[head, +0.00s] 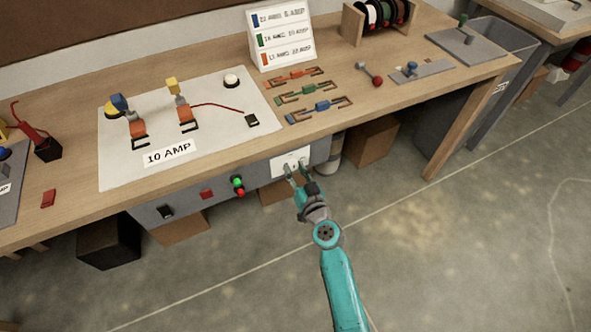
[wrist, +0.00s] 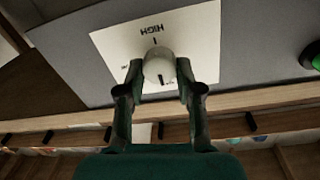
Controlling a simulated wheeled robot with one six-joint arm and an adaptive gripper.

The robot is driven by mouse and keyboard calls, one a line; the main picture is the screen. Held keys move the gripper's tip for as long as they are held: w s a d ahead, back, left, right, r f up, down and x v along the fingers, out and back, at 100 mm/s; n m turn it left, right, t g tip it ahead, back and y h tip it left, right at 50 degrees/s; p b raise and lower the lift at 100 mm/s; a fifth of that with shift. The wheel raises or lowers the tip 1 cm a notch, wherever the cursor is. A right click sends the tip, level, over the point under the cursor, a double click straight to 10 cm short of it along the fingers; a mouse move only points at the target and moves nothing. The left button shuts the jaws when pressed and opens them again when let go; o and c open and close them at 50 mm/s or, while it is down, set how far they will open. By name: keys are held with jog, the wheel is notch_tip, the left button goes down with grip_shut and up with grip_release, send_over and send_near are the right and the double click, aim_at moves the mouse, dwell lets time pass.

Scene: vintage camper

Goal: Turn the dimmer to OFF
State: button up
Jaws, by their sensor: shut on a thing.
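The dimmer knob (wrist: 158,67) is round and pale, on a white plate (wrist: 110,42) on the grey front panel. The word HIGH shows upside down above the knob in the wrist view, with a dark tick below it. A dark mark on the knob's face is toward the bottom of that view, away from HIGH. My gripper (wrist: 160,68) is shut on the knob, one finger on each side. In the head view, my gripper (head: 295,170) reaches the white plate (head: 280,163) under the bench edge. The fingers hide parts of the plate, and I cannot read OFF.
The grey panel (head: 190,197) also carries a green button (head: 237,181), a red button and a black switch (head: 166,212). The wooden bench top (head: 385,105) juts above it. A cardboard box (head: 371,140) stands below to the right. The floor in front is open.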

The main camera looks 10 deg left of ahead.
jog(key=shift+f, duration=0.1)
dwell(0.4)
jog(key=o, duration=1.2)
jog(key=shift+c, duration=0.2)
jog(key=shift+s, duration=0.1)
jog(key=v, duration=1.2)
